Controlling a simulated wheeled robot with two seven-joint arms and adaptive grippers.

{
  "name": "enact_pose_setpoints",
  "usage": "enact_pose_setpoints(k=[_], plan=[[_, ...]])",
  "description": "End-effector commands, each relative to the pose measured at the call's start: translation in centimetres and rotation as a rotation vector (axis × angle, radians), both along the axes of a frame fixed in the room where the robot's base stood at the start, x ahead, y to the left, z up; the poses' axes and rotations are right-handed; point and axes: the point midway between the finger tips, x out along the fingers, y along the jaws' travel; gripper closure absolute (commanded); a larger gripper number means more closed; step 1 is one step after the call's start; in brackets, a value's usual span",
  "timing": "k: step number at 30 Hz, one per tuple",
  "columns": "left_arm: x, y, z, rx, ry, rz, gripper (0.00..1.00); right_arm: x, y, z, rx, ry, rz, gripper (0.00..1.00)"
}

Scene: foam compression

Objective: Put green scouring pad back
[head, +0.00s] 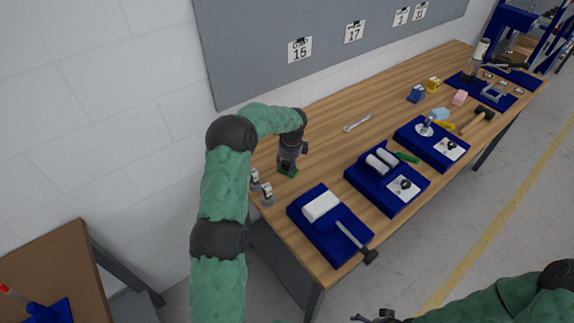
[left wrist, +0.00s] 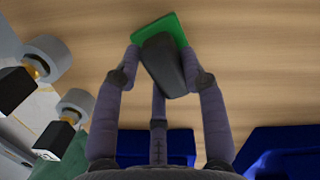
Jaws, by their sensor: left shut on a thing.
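The green scouring pad (head: 288,172) is at the far left end of the wooden table, below my left gripper (head: 287,165). In the left wrist view, the pad (left wrist: 167,24) shows as a bright green sheet with a dark grey block (left wrist: 163,62) over it. The fingers of my left gripper (left wrist: 160,75) are closed around the dark block, with the pad just beyond their tips. I cannot tell whether the pad touches the tabletop. My right gripper (head: 375,318) is only partly in view at the bottom edge, and its jaws are not clear.
Two small grey-white cylindrical pieces (head: 267,194) stand near the table's left edge, close to my left gripper. More blue trays (head: 372,184) stand to the right. The wood around a wrench (head: 358,123) is clear.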

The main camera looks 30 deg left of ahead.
Motion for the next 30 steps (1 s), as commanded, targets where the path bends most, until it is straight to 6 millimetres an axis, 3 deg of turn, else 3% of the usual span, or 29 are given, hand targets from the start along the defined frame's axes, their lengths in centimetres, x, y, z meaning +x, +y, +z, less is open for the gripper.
enact_pose_setpoints(k=[2, 3, 5, 17, 23, 30], plan=[[0.0, 0.0, -0.3, 0.0, 0.0, 0.0, 0.89, 0.0, 0.0, -0.1, 0.0, 0.0, 0.0, 0.05], [0.0, 0.0, -0.2, 0.0, 0.0, 0.0, 0.47, 0.0, 0.0, -0.1, 0.0, 0.0, 0.0, 0.05], [0.0, 0.0, -0.2, 0.0, 0.0, 0.0, 0.34, 0.0, 0.0, -0.1, 0.0, 0.0, 0.0, 0.05], [0.0, 0.0, 0.3, 0.0, 0.0, 0.0, 0.34, 0.0, 0.0, 0.1, 0.0, 0.0, 0.0, 0.05], [0.1, -0.4, 3.1, 0.001, -0.003, -0.001, 0.34, 0.0, 0.0, 0.5, 0.0, 0.0, 0.0, 0.05], [0.0, -1.0, 7.9, 0.001, -0.003, 0.0, 0.34, 0.0, 0.0, 1.2, 0.0, 0.0, 0.0, 0.05]])
